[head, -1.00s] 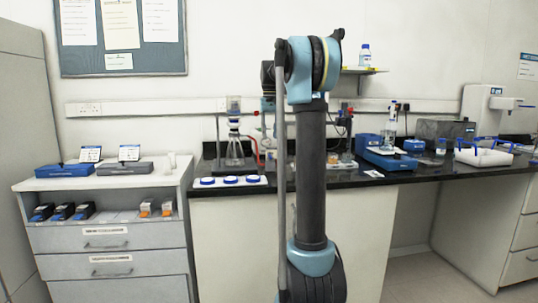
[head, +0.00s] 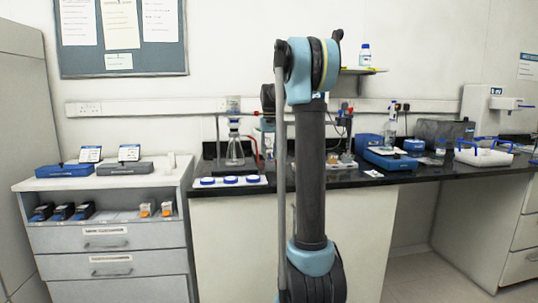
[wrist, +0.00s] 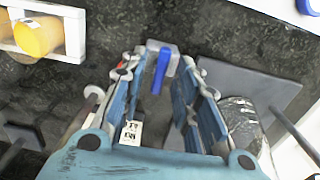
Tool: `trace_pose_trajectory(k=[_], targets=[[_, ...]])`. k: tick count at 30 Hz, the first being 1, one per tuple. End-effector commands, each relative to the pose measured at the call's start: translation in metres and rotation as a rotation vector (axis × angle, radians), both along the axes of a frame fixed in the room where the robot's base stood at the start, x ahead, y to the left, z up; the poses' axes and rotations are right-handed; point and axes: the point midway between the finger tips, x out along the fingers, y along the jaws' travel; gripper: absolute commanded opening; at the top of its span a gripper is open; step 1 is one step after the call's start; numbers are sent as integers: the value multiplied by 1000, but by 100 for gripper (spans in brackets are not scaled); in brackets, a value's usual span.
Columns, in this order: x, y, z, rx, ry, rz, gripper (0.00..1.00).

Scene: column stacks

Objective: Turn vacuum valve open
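The vacuum valve (wrist: 160,46) shows in the wrist view as a small grey block with a blue lever handle (wrist: 161,70). The handle points down the picture, towards my gripper. My gripper (wrist: 160,70) is open, with one finger on each side of the handle and visible gaps between. I see no contact with the handle. In the head view my own arm hides the gripper, and I cannot make out the valve there.
A grey stand plate (wrist: 262,88) with a rod and clear glassware (wrist: 240,118) lies close right of my gripper. A white rack (wrist: 74,35) with a yellow-orange container is at upper left. In the head view, a filter flask (head: 235,152) stands on the black bench (head: 335,181).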

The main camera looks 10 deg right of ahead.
Motion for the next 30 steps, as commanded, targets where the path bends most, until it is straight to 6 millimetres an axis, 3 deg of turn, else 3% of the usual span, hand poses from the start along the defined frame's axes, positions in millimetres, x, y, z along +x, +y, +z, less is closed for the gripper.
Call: trace_pose_trajectory(k=[1,3,17,30], targets=[[0,0,0,0,0,0,14],[0,0,0,0,0,0,0],[0,0,0,0,0,42,0],[0,0,0,0,0,364,0]])
